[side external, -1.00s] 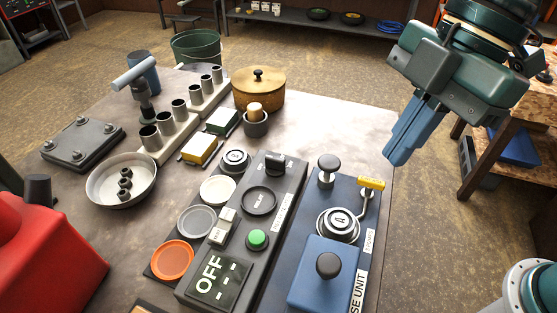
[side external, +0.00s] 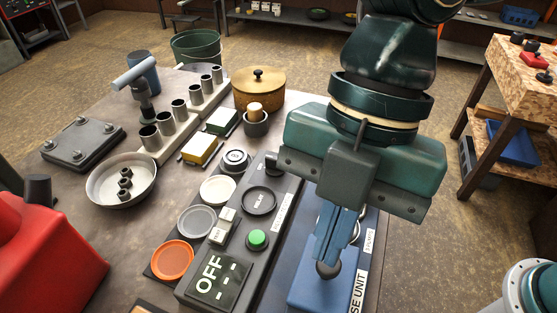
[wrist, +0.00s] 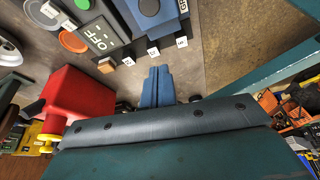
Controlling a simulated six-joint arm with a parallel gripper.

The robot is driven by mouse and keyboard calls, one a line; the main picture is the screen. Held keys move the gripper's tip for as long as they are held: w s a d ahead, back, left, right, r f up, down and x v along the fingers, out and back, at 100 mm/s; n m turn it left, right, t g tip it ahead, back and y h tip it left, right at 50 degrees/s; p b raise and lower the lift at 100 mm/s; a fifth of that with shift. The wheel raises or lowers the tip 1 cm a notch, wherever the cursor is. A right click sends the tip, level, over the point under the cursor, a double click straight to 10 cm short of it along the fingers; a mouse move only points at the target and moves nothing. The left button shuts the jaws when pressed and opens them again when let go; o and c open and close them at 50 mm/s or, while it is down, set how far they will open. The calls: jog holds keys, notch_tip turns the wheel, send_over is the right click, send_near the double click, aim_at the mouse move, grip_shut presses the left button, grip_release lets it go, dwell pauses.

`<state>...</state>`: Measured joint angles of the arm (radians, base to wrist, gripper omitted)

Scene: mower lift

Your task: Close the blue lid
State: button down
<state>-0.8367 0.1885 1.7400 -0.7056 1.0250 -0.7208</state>
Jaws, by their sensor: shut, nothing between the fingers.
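The blue lid (side external: 306,290) is a block with a black knob on top, at the near end of the blue fuse unit (side external: 370,255). In the wrist view the blue lid (wrist: 165,18) and its dark knob (wrist: 149,6) show at the top edge. My gripper (side external: 326,258) has its blue fingers pressed together, pointing down. The fingertips overlap the knob (side external: 328,270) in the side view; I cannot tell whether they touch it. In the wrist view my gripper (wrist: 158,70) is shut and empty. My gripper and wrist hide the far part of the fuse unit.
A grey control box (side external: 240,270) with an OFF display and green button (side external: 257,240) stands just left of the fuse unit. Coloured discs, a wooden pot (side external: 258,90), a metal bowl (side external: 120,180) and a red container (side external: 45,250) are further left.

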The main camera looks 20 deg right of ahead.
send_over(319, 288)
jog(key=s+a, duration=0.2)
jog(key=a, duration=0.1)
jog(key=f, duration=0.8)
jog(key=shift+s+a+f, duration=0.1)
jog(key=shift+s, duration=0.1)
jog(key=shift+w+d+f, duration=0.2)
jog(key=shift+w+d, duration=0.05)
jog(key=shift+w+d+f, duration=0.1)
jog(key=shift+w+d, duration=0.4)
jog(key=shift+d, duration=0.2)
jog(key=shift+w+d+f, duration=0.1)
jog(key=shift+w+d, duration=0.35)
jog(key=shift+d, duration=0.2)
jog(key=shift+w+d, duration=3.25)
jog(key=shift+w, duration=0.05)
